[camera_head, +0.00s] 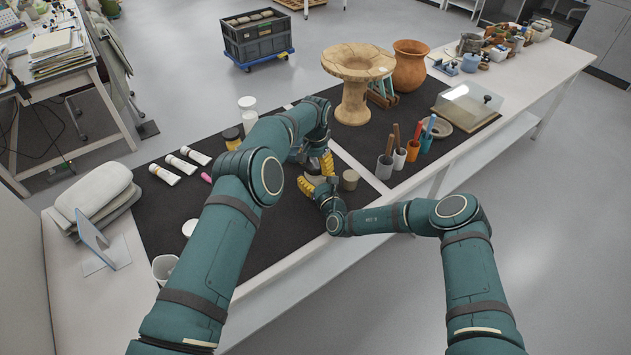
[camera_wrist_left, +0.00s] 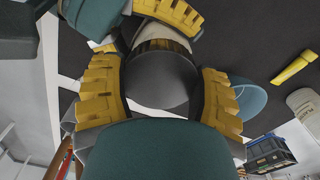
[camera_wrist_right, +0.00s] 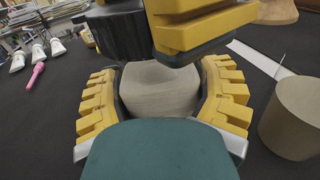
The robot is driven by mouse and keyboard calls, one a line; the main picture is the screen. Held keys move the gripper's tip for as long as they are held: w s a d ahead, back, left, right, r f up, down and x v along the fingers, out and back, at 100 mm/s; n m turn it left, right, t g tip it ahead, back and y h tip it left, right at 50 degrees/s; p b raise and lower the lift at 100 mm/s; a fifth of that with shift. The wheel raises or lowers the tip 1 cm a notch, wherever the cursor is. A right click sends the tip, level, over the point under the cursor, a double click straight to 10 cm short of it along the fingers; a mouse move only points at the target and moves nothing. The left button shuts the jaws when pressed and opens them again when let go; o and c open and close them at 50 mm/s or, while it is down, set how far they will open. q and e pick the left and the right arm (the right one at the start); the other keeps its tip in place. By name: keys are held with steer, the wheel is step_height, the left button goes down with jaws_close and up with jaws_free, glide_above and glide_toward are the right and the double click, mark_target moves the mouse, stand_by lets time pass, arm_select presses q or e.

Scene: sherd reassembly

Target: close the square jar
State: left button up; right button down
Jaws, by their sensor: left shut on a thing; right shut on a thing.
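The square jar (camera_wrist_right: 160,92) is a beige block with rounded corners between the yellow fingers of my right gripper (camera_wrist_right: 162,100), which is shut on it. My left gripper (camera_wrist_left: 165,85) is shut on a dark grey round piece (camera_wrist_left: 160,80), which looks like a lid. In the head view the left gripper (camera_head: 326,163) is close above the right gripper (camera_head: 318,186). A left finger hides part of the jar's top. I cannot tell whether lid and jar touch.
A beige cylinder (camera_head: 350,179) stands close beside the right gripper. White tubes (camera_head: 180,164) and an amber jar (camera_head: 232,138) are to the left.

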arm_select(q)
steer(key=m, duration=0.5)
steer(key=shift+m, duration=0.3)
steer(key=m, duration=1)
steer(key=shift+m, duration=0.4)
steer(key=m, duration=0.5)
steer(key=shift+s, duration=0.1)
steer(key=o, duration=1.3)
steer(key=shift+r, duration=2.2)
